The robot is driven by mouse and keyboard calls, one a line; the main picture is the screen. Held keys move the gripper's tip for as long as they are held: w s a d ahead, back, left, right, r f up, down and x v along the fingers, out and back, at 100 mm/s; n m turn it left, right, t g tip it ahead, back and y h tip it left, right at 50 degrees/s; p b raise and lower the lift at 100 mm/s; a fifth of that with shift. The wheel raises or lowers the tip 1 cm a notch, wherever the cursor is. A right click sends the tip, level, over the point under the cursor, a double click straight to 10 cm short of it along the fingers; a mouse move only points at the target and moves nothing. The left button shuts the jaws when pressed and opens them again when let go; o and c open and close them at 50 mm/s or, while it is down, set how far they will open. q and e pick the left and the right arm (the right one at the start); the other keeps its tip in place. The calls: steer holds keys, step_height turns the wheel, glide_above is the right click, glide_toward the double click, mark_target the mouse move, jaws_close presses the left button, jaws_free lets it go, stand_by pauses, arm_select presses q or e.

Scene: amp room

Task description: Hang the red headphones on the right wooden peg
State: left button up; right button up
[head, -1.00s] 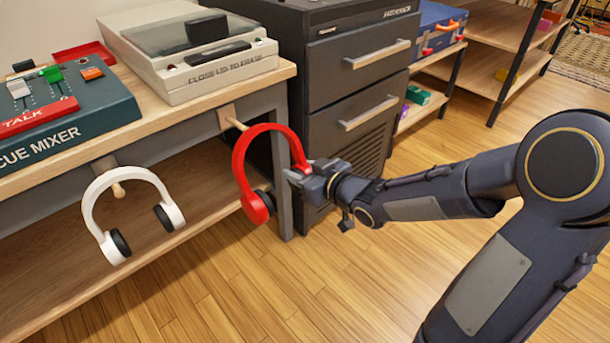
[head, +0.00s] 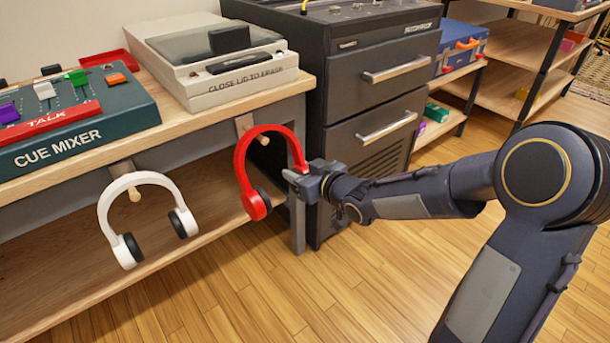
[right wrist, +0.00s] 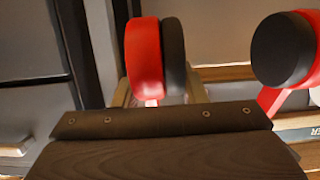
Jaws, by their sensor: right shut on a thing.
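The red headphones (head: 242,167) are upright, band at the top, in front of the bench edge. My right gripper (head: 298,174) is shut on their right ear-cup side. The right wooden peg (head: 263,139) shows just below the top of the red band, inside its arch in the head view. I cannot tell whether band and peg touch. In the right wrist view, one red cup with a black pad (right wrist: 145,60) is near the middle and another black pad (right wrist: 283,50) is at the right. My left gripper is not in view.
White headphones (head: 145,180) hang on the left wooden peg (head: 134,194). The cue mixer (head: 85,118) and a grey lidded device (head: 215,65) stand on the bench. A dark drawer cabinet (head: 375,110) is close behind my gripper. The floor in front is clear.

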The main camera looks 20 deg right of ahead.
steer(key=shift+w+a, duration=0.2)
steer(key=shift+w, duration=0.35)
steer(key=shift+w+a+f, duration=0.2)
steer(key=shift+w+f, duration=0.25)
steer(key=shift+w, duration=0.1)
steer(key=shift+f, duration=0.1)
steer(key=o, duration=1.2)
steer(key=p+v, duration=0.3)
steer(key=v, duration=0.5)
steer(key=shift+d, duration=0.1)
